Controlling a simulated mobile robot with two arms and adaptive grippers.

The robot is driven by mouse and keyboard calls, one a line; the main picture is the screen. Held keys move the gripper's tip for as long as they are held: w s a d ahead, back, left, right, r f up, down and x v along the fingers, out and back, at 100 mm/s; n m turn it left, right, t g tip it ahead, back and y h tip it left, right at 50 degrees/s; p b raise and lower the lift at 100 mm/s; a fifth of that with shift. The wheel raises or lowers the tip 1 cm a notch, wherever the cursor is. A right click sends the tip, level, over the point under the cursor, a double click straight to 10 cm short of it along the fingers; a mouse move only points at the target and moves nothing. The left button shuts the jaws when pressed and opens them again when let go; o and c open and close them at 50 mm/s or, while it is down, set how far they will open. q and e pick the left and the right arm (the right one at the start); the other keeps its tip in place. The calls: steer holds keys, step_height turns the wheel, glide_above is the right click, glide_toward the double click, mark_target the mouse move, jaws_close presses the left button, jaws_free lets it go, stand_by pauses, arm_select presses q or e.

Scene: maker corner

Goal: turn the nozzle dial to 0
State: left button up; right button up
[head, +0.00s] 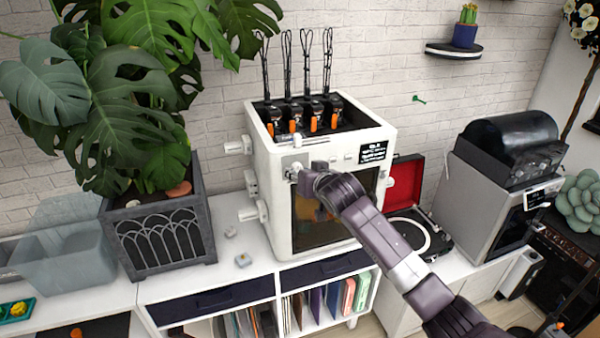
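A white box-shaped machine (278,205) stands on the white cabinet, with a dark window in its front. A small dark display (374,153) is at its upper right front; its text is too small to read. My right arm comes in from the lower right across the machine's front. My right gripper (296,172) is at the front's upper left, by a small light grey knob-like part. I cannot tell whether this is the nozzle dial, whether I touch it, or what it reads. The fingers are small and partly hidden behind my wrist. My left gripper is not in view.
Several white knob-like parts (248,213) stick out of the machine's left side. A potted plant (160,235) stands to the left. A record player (412,232) with a red lid and a grey machine (478,205) stand to the right. Small blocks (243,260) lie on the cabinet top.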

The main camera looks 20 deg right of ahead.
steer(key=shift+r, duration=0.2)
steer(key=v, duration=1.2)
steer(key=shift+f, duration=0.15)
steer(key=shift+f, duration=0.1)
